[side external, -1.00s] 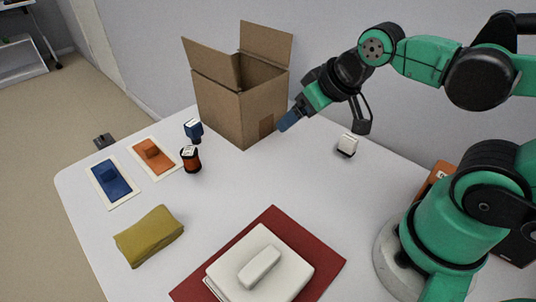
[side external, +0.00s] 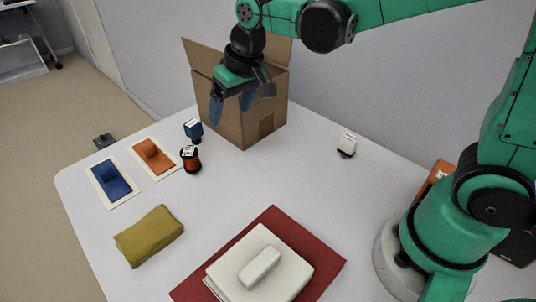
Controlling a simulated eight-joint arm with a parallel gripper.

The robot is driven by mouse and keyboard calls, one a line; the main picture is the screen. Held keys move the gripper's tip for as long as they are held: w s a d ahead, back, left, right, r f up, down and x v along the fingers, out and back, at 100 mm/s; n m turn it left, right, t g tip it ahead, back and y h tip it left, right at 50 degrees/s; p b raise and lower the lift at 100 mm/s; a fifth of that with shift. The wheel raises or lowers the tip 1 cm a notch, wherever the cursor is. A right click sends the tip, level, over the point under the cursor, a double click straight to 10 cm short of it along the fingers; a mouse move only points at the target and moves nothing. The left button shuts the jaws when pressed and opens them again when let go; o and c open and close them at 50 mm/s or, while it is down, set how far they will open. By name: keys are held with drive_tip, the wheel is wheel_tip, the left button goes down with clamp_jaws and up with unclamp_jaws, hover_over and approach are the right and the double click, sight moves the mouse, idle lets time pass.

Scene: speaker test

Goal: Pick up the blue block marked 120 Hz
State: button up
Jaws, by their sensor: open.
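A small blue block (side external: 193,127) with a pale marked top stands on a dark base on the white table, just left of the cardboard box. The marking is too small to read. A blue piece (side external: 110,178) also lies on a white-bordered blue mat at the table's left. My gripper (side external: 231,112) is open and empty, with blue fingers pointing down. It hangs above the table, in front of the box in this view and to the right of the small blue block, apart from it.
An open cardboard box (side external: 245,132) stands at the back. An orange block (side external: 190,156) with a dark base stands close to the blue block. An orange mat (side external: 163,172), yellow cloth (side external: 150,236), white block (side external: 347,144) and red mat (side external: 330,262) lie around. The table's middle is clear.

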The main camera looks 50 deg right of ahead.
sight(193, 123)
drive_tip(key=shift+n+t, duration=0.4)
drive_tip(key=shift+n, duration=0.4)
drive_tip(key=w+f, duration=0.2)
drive_tip(key=w, duration=0.2)
drive_tip(key=w+f, duration=0.3)
drive_tip(key=w, duration=0.1)
drive_tip(key=w+a+f, duration=0.1)
drive_tip(key=w+f, duration=0.1)
drive_tip(key=w, duration=0.2)
drive_tip(key=shift+w+f, duration=0.15)
drive_tip(key=shift+w, duration=0.1)
drive_tip(key=shift+x, duration=2.75)
drive_tip(key=shift+d, duration=0.1)
clamp_jaws()
